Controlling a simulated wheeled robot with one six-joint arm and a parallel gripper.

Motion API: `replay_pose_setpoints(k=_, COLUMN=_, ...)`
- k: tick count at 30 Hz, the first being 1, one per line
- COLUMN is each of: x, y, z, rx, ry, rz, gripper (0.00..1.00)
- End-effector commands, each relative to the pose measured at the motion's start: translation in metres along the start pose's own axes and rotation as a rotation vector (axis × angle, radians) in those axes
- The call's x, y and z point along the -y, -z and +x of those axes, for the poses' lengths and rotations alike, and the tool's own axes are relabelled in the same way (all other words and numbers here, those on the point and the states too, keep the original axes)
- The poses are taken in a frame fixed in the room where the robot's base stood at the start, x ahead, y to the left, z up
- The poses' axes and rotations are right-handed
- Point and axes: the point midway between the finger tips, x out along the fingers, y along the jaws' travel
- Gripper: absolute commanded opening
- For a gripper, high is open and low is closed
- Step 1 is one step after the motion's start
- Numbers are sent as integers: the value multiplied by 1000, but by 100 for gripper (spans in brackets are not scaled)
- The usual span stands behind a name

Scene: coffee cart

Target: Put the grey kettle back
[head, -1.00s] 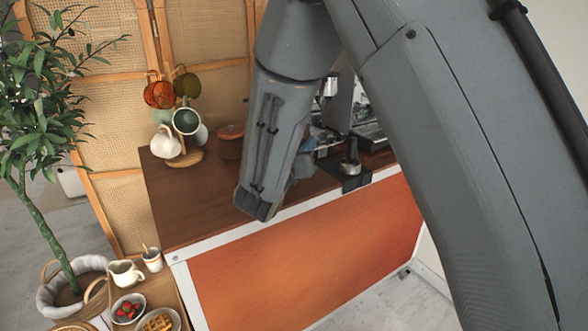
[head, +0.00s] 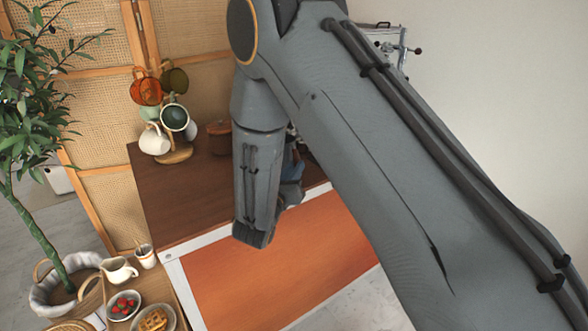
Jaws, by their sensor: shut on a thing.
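I cannot make out the grey kettle in the head view; my own arm covers much of the scene. The fingertips of my gripper are hidden behind my forearm and wrist, so neither the jaws nor anything in them shows. My wrist hangs in front of the brown counter (head: 185,200), over its front edge and the orange front panel (head: 290,265).
A mug tree (head: 174,156) with several mugs and a brown lidded pot (head: 219,138) stand at the counter's back left. Below are a cream jug (head: 118,270), a cup (head: 145,256), strawberries (head: 123,305) and waffles (head: 153,320). The counter's left part is bare.

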Motion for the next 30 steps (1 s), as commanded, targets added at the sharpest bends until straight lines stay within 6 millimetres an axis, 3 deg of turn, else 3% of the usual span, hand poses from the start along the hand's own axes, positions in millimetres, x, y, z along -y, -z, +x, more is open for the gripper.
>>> replay_pose_setpoints(k=12, x=-2, y=4, z=1, rx=3, ry=1, rz=3, gripper=0)
replay_pose_setpoints(k=13, x=-2, y=5, z=0, rx=1, ry=1, rz=1, gripper=18)
replay_pose_setpoints(k=16, x=-1, y=4, z=0, rx=1, ry=1, rz=1, gripper=34)
replay_pose_setpoints(k=27, x=0, y=2, z=0, rx=1, ry=1, rz=1, gripper=35)
replay_pose_setpoints(k=30, x=-2, y=2, z=-10, rx=1, ry=-1, rz=1, gripper=35)
